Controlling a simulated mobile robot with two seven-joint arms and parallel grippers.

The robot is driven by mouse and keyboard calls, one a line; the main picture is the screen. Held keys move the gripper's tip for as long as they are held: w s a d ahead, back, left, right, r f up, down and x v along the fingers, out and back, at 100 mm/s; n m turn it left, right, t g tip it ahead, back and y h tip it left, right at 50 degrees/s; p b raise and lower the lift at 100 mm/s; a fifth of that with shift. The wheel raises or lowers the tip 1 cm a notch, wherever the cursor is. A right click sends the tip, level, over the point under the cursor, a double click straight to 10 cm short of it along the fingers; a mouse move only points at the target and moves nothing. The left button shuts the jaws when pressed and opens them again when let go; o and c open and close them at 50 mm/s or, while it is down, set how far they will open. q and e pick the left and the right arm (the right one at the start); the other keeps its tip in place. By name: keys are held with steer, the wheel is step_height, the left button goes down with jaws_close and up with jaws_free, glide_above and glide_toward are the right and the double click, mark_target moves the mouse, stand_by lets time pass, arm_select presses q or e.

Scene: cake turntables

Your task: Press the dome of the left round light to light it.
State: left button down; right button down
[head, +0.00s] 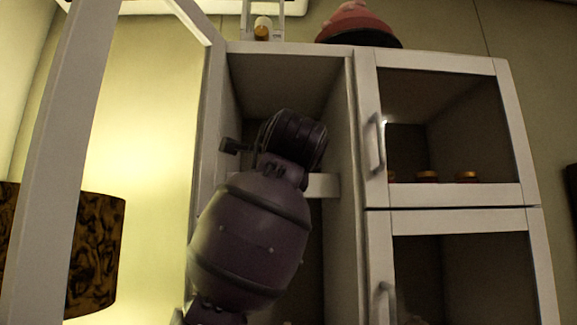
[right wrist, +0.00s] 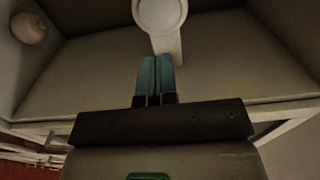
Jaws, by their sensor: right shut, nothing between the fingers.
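In the right wrist view my right gripper (right wrist: 157,62) is shut and empty, its teal fingertips pointing up the picture inside a pale compartment. Just beyond the tips is a white round piece (right wrist: 160,12) with a paler rim and a strip running down behind the fingers. The view does not settle whether the tips touch it. A beige dome (right wrist: 29,28) sits at the upper left, apart from the fingers. I cannot tell which of these is the left round light. No lit dome shows. In the head view my arm reaches into the open compartment and hides its gripper. My left gripper is out of view.
The white cabinet (head: 352,120) has an open door (head: 200,22) at left and closed glass doors at right, with handles (head: 376,145). Small jars (head: 428,177) stand behind glass. A red item (head: 357,22) sits on top. A patterned lamp (head: 95,255) stands at left.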

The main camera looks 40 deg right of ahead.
steer(key=p+x, duration=0.3)
steer(key=x, duration=0.7)
steer(key=shift+w, duration=0.2)
